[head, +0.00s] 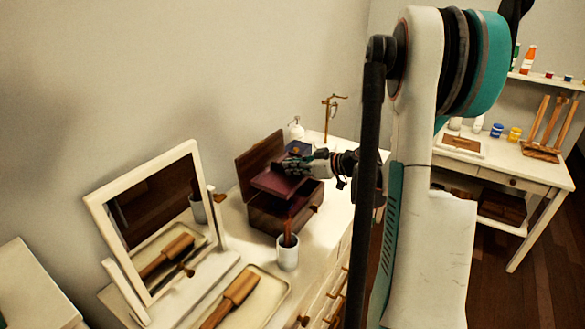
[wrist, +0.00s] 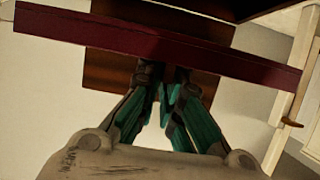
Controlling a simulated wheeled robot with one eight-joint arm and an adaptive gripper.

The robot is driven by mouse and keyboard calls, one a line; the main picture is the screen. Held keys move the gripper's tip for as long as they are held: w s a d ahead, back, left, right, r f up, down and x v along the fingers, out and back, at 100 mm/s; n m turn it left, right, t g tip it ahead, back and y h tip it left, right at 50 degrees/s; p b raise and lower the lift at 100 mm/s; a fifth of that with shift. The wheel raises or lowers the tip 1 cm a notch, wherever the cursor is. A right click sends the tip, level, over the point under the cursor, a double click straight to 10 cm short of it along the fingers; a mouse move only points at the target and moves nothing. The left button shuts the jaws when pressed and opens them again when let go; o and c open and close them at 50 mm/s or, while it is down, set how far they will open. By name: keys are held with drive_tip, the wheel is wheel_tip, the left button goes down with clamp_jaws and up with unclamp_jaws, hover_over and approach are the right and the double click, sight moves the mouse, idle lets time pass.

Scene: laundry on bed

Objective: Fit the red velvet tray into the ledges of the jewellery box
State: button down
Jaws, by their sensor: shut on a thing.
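The wooden jewellery box (head: 270,218) stands on the white dresser with its lid (head: 258,153) raised at the back. My gripper (head: 290,166) is shut on the red velvet tray (head: 275,185) and holds it over the box's open top. The tray looks tilted in the head view. In the wrist view the tray (wrist: 220,65) crosses the upper frame as a long dark red strip, with my gripper's fingertips (wrist: 163,75) at its near edge. The ledges inside the box are hidden, and I cannot tell whether the tray touches the box.
A white cup (head: 288,256) with a brown handle in it stands close in front of the box. A framed mirror (head: 93,215) and a pale tray (head: 276,301) with a wooden brush (head: 232,296) are nearer. A brass stand (head: 327,120) and a small white bottle (head: 296,129) stand behind.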

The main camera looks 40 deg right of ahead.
sight(293, 182)
drive_tip(key=shift+f+b, duration=2.3)
drive_tip(key=shift+f, duration=0.6)
drive_tip(key=shift+f+b, duration=2.35)
drive_tip(key=shift+f, duration=0.05)
drive_tip(key=c, duration=1.7)
unclamp_jaws()
drive_tip(key=shift+s, duration=0.1)
drive_tip(key=v, duration=1.2)
